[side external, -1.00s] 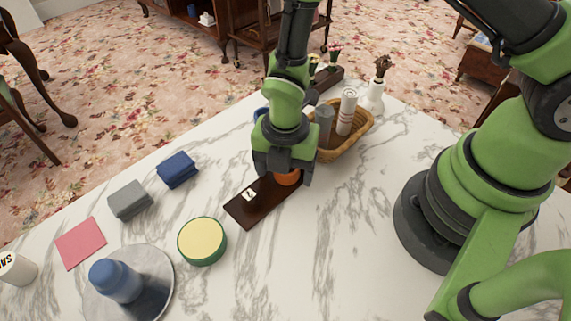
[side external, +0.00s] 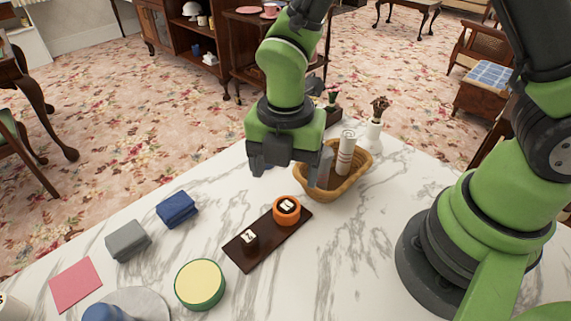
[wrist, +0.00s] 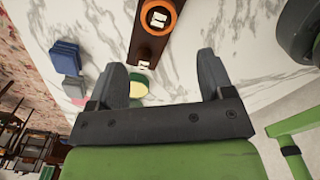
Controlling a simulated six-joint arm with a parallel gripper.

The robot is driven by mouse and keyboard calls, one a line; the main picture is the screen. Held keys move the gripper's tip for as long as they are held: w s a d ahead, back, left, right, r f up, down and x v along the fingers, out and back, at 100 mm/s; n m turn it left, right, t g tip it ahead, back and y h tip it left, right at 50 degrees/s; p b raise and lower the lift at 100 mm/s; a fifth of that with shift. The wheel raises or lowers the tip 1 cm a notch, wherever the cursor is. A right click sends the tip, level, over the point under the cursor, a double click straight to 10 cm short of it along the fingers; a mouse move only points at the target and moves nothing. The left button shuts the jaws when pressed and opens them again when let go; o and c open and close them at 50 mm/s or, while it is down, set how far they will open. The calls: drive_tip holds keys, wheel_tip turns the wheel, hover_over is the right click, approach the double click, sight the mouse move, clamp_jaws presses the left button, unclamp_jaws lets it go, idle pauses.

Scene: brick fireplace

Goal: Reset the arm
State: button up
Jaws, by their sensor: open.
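My gripper (side external: 290,175) is open and empty, raised above the marble table near the dark wooden tray (side external: 262,246). On the tray, an orange ring-shaped holder (side external: 286,211) surrounds a small dark piece with a white top. A second small dark piece with a white top (side external: 250,240) stands at the tray's near left end, outside the ring. In the wrist view my open fingers (wrist: 162,70) have nothing between them that they touch. The orange holder (wrist: 175,10) is partly cut off by that view's top edge.
A wicker basket (side external: 362,180) with a white cylinder stands right of my gripper. A white vase (side external: 373,130) is behind it. Blue cloth (side external: 177,209), grey cloth (side external: 128,240), a pink square (side external: 76,284) and a green-rimmed yellow round (side external: 200,284) lie left.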

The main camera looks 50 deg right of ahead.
drive_tip(key=s+d+r+m+t+y, duration=0.1)
drive_tip(key=s+d+r+m+t, duration=0.2)
drive_tip(key=r+m, duration=0.7)
drive_tip(key=s+d+r+m+t+y, duration=0.1)
drive_tip(key=s+d+r+m+t, duration=0.3)
drive_tip(key=m, duration=1.4)
drive_tip(key=d+v, duration=0.1)
drive_tip(key=v, duration=0.6)
drive_tip(key=shift+s+r, duration=0.15)
drive_tip(key=shift+r, duration=0.1)
